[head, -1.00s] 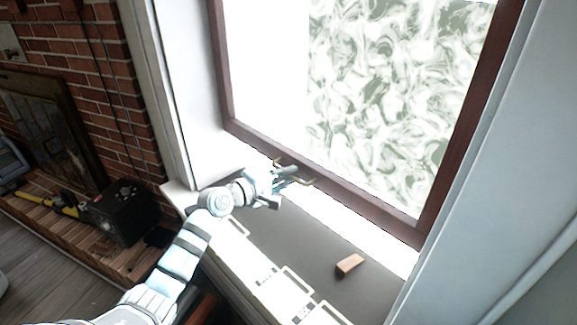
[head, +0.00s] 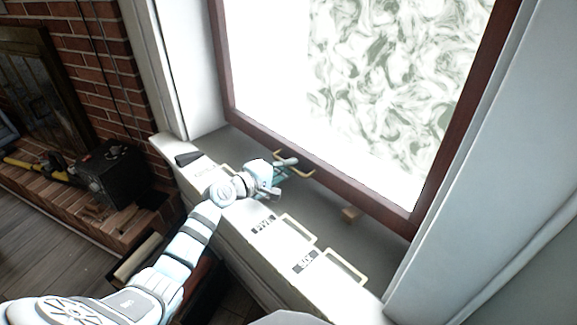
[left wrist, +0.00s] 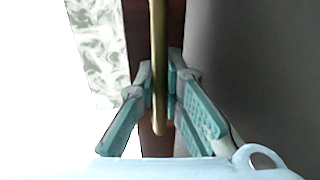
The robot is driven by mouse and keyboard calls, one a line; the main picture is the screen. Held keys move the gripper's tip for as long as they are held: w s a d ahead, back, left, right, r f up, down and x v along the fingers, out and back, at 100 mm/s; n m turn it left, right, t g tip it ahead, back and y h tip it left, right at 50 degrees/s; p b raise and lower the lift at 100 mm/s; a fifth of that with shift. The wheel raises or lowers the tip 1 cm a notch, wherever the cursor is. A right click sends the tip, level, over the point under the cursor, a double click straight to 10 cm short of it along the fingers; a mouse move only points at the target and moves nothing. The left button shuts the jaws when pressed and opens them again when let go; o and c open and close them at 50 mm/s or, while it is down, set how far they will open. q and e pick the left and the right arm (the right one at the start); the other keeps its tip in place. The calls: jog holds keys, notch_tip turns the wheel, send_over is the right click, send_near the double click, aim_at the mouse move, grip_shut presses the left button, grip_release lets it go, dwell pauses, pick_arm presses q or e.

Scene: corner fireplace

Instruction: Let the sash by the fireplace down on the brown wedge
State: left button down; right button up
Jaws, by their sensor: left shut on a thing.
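The brown-framed sash (head: 375,197) stands in the window, with its glass bright above the bottom rail. A brass handle (head: 304,173) is on the bottom rail. My left gripper (head: 286,168) is shut on this handle. In the left wrist view the brass bar (left wrist: 158,60) runs between the two teal fingers (left wrist: 160,98). The small brown wedge (head: 349,215) lies on the grey sill to the right of the gripper, right by the rail's lower edge. The rail hides part of it, and I cannot tell if they touch. My right gripper is not in view.
The grey sill (head: 325,228) runs under the window, with a white front ledge (head: 240,212) carrying labels and pale loops. White jambs stand at both sides. At left are the brick fireplace (head: 95,60), a black box (head: 110,172) and a yellow-handled tool (head: 35,168).

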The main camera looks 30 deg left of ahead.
pick_arm(q)
jog(key=shift+s+f, duration=0.1)
jog(key=shift+f, duration=0.25)
jog(key=c, duration=1.7)
grip_release()
jog(key=shift+r, duration=0.15)
jog(key=v, duration=1.2)
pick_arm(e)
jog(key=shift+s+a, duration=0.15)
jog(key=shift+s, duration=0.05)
